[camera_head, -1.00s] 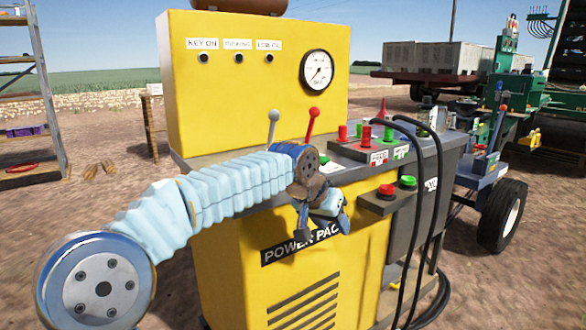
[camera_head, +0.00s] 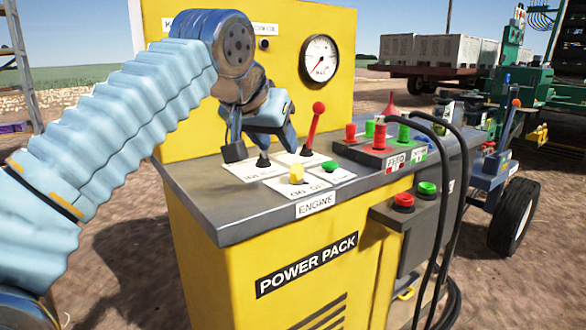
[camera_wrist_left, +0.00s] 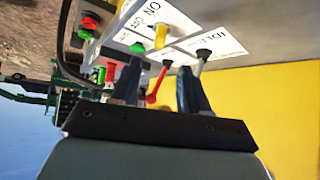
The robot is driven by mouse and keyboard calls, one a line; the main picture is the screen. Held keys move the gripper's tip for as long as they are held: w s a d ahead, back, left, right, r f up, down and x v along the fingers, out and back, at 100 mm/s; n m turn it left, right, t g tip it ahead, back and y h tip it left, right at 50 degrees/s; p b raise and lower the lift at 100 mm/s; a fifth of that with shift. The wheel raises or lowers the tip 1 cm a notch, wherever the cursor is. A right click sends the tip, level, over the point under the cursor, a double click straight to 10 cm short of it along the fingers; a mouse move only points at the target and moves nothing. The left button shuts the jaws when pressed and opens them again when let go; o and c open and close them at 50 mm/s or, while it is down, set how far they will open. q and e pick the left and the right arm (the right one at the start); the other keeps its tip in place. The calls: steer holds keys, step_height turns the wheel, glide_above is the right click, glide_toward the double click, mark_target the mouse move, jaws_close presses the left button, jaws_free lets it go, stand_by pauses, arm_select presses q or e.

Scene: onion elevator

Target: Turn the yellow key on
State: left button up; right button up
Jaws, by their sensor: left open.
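The yellow key (camera_head: 296,173) stands on a white label plate on the engine panel of the yellow power pack. It also shows in the left wrist view (camera_wrist_left: 160,36), beyond the fingertips and between their lines. My left gripper (camera_head: 262,150) is open, above and behind the key, near the two levers, and apart from the key. In the left wrist view its two fingers (camera_wrist_left: 158,88) are spread, with the red lever (camera_wrist_left: 157,88) appearing between them. My right gripper is not in view.
The red-knobbed lever (camera_head: 313,128) and another lever's dark base (camera_head: 263,160) stand close behind the key. A green button (camera_head: 330,165) is right of it. Red and green feed buttons (camera_head: 380,140) and black cables (camera_head: 440,190) lie further right. The panel's front left is clear.

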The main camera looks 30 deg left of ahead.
mark_target(293, 167)
arm_select(q)
steer(key=b+x, duration=0.1)
steer(key=x, duration=1)
steer(key=shift+w+f+b, duration=0.1)
steer(key=shift+f+b, duration=0.1)
steer(key=shift+b, duration=0.2)
jaws_close()
